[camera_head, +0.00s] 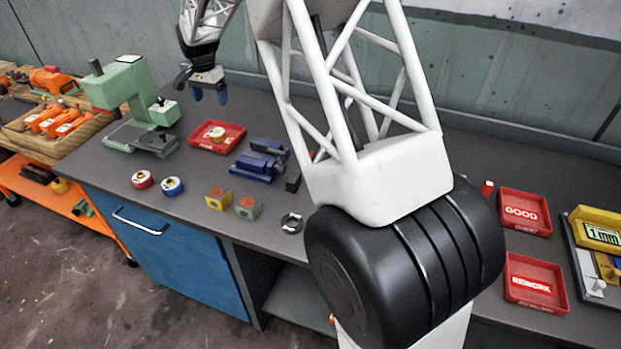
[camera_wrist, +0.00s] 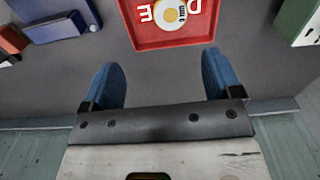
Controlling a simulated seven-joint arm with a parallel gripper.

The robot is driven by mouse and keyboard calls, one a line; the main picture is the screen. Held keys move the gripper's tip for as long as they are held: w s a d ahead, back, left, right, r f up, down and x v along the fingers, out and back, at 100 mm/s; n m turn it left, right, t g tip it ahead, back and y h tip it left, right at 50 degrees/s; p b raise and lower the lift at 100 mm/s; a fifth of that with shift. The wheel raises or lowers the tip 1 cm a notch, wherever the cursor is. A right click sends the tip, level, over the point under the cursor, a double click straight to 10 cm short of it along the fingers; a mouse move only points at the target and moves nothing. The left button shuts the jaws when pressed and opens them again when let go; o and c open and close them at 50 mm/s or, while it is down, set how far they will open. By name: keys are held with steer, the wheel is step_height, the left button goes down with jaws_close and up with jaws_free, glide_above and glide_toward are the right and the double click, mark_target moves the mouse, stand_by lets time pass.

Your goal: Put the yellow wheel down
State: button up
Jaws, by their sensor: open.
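My gripper (camera_head: 210,94) is open and empty, with blue fingertips, above and behind that tray. In the wrist view the yellow wheel (camera_wrist: 170,14) sits in the tray (camera_wrist: 168,42) at the top edge, beyond my fingertips (camera_wrist: 161,80) and clear of them. The tray's lettering is partly covered by the wheel.
A green press (camera_head: 132,95) stands left of the tray. Blue fixtures (camera_head: 259,161) are to its right. Red and blue wheels (camera_head: 157,183) and two small blocks (camera_head: 233,203) sit in front. GOOD (camera_head: 540,229) and REWORK (camera_head: 536,303) trays are at right. My arm hides the bench's middle.

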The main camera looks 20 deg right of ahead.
steer(key=s+d+r+n, duration=0.1)
steer(key=s+d+r, duration=0.1)
steer(key=s+r, duration=0.5)
steer(key=s+d+r+n+t, duration=0.1)
steer(key=s+d+r+n, duration=0.1)
steer(key=s, duration=0.9)
steer(key=s+d+r+n, duration=0.15)
steer(key=s+r, duration=0.35)
steer(key=s, duration=0.5)
steer(key=s+d+f+n, duration=0.1)
steer(key=s+f+n, duration=0.1)
steer(key=s, duration=1.3)
steer(key=s+d+f+n+t, duration=0.1)
steer(key=s+d+n, duration=0.1)
steer(key=s, duration=1.3)
steer(key=shift+f, duration=0.4)
steer(key=shift+s+d, duration=0.1)
